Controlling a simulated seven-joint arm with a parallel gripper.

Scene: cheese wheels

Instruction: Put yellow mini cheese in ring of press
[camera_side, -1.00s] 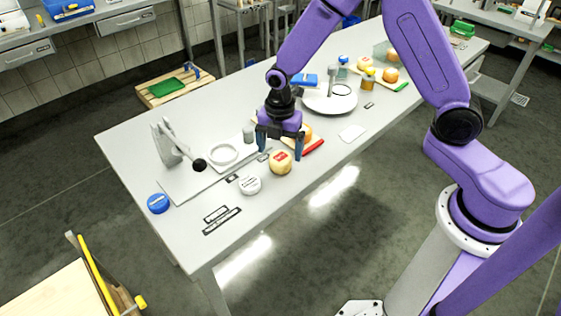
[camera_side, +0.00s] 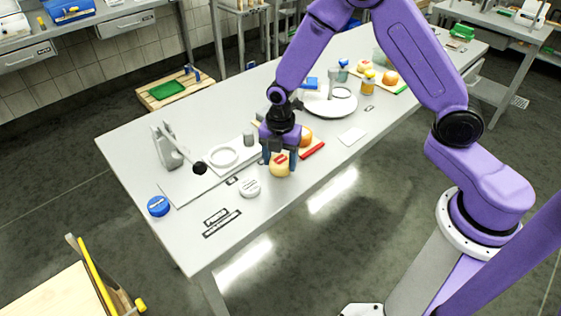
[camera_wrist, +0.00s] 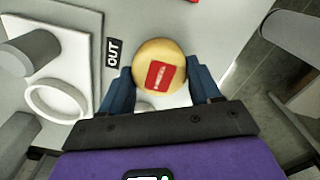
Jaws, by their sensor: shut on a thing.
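The yellow mini cheese (camera_side: 279,168) is a small pale-yellow wheel with a red label. It also shows in the wrist view (camera_wrist: 158,62). My gripper (camera_side: 279,161) is shut on it, one blue finger on each side. I cannot tell whether the cheese still touches the table. The press (camera_side: 165,146) stands to the left, with a lever ending in a black knob. The ring is also at the left of the wrist view (camera_wrist: 57,101).
A white round tin (camera_side: 249,187) sits close to the left of the cheese, and a blue one (camera_side: 158,205) at the table's left. A grey cylinder (camera_side: 248,139) stands by the ring. The front right table is clear.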

